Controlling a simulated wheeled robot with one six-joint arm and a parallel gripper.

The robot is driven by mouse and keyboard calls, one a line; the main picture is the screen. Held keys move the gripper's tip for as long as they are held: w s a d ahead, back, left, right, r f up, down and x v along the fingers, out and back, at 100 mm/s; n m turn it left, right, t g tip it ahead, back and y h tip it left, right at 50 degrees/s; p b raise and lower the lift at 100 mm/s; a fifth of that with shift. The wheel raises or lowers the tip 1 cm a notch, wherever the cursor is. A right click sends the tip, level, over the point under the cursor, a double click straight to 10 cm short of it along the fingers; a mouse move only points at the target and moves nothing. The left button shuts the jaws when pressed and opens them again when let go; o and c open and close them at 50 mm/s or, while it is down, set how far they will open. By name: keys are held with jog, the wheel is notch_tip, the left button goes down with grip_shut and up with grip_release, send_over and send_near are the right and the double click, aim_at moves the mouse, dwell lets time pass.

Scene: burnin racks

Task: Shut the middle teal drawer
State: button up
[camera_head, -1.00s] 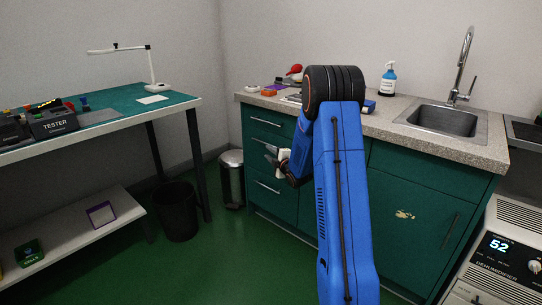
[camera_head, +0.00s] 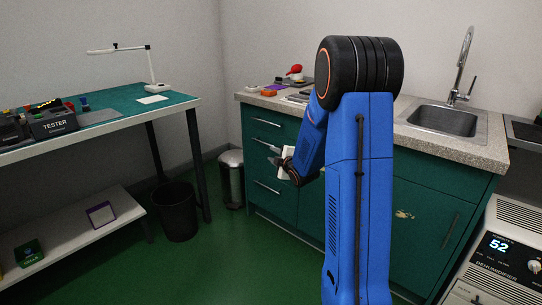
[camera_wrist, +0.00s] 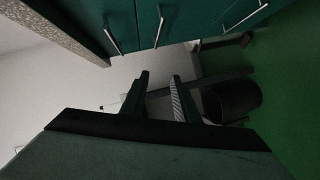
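The teal drawers stand in a stack at the left end of the counter unit. The middle teal drawer (camera_head: 262,153) has a silver bar handle, partly hidden by my gripper. It looks nearly in line with its neighbours; I cannot tell whether a small gap is left. The wrist view shows the drawer fronts sideways along the top, with the middle drawer's handle (camera_wrist: 160,26) between the other two. My gripper (camera_head: 272,155) is in front of the drawer stack, near the middle drawer's right part. Its two fingers (camera_wrist: 160,97) are apart with nothing between them.
The top drawer (camera_head: 262,130) and bottom drawer (camera_head: 265,195) look shut. A steel pedal bin (camera_head: 231,178) stands left of the drawers, and a black bin (camera_head: 176,212) stands further left. The green floor before the drawers is clear. A dehumidifier (camera_head: 500,245) is at right.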

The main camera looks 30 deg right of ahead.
jog(key=s+a+r+m+g, duration=0.2)
jog(key=s+a+r+m, duration=0.1)
jog(key=s+a+r, duration=0.1)
jog(key=shift+s+a+r+g+h, duration=0.3)
jog(key=shift+s+a+h, duration=0.15)
jog(key=shift+s, duration=0.7)
jog(key=s+a+m+g, duration=0.2)
jog(key=s+a, duration=0.4)
jog(key=s, duration=0.8)
jog(key=s+a+r+m+g+y, duration=0.1)
jog(key=s+a+m+g, duration=0.2)
jog(key=s, duration=1.1)
jog(key=s+a+m+g+y, duration=0.1)
jog(key=s+a+m+g, duration=0.2)
jog(key=s+a, duration=0.6)
jog(key=s+m, duration=0.2)
jog(key=s, duration=0.3)
jog(key=shift+s+a+r, duration=0.15)
jog(key=shift+r, duration=0.15)
